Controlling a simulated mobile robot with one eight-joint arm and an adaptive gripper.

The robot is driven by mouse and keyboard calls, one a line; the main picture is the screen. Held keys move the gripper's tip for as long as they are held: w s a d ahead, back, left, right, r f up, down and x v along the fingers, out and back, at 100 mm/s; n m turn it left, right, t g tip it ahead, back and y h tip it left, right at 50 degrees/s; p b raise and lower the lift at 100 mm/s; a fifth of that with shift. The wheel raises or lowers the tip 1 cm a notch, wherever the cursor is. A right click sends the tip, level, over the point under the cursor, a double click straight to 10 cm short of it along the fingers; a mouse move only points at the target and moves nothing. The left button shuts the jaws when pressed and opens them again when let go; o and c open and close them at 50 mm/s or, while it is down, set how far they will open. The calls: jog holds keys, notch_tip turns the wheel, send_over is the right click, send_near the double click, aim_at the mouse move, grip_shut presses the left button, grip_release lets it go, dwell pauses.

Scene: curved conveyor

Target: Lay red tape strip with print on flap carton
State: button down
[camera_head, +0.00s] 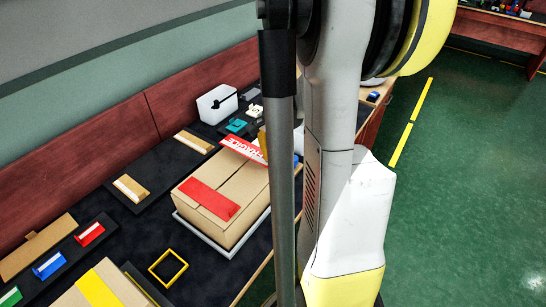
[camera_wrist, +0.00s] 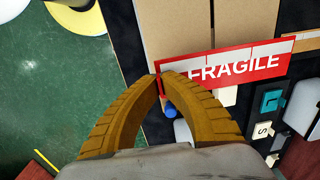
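The flap carton (camera_head: 238,186) is brown and closed, with a red patch (camera_head: 208,199) over its near end. The red tape strip (camera_head: 244,149), printed FRAGILE in white, is at the carton's far top edge. In the wrist view the strip (camera_wrist: 235,66) runs across the carton's edge (camera_wrist: 200,22); I cannot tell whether it touches the carton. My gripper's brown curved fingers (camera_wrist: 161,76) are closed on the strip's left end, a thin red edge showing between them. In the head view my arm and a grey column hide most of the gripper.
The carton stands on a grey plate (camera_head: 208,238) on the dark table. Another carton with yellow tape (camera_head: 98,290), a yellow square frame (camera_head: 168,268) and coloured bins (camera_head: 89,234) are nearer. A white box (camera_head: 217,104) and teal pieces (camera_head: 237,126) stand behind. Green floor is clear at right.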

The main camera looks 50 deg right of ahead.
aim_at(273, 172)
jog(key=shift+f+b, duration=1.55)
jog(key=shift+f, duration=0.6)
jog(key=c, duration=1.5)
grip_release()
jog(key=shift+c, duration=0.2)
jog(key=shift+r, duration=0.1)
notch_tip(273, 172, up, 12)
jog(key=shift+s, duration=0.25)
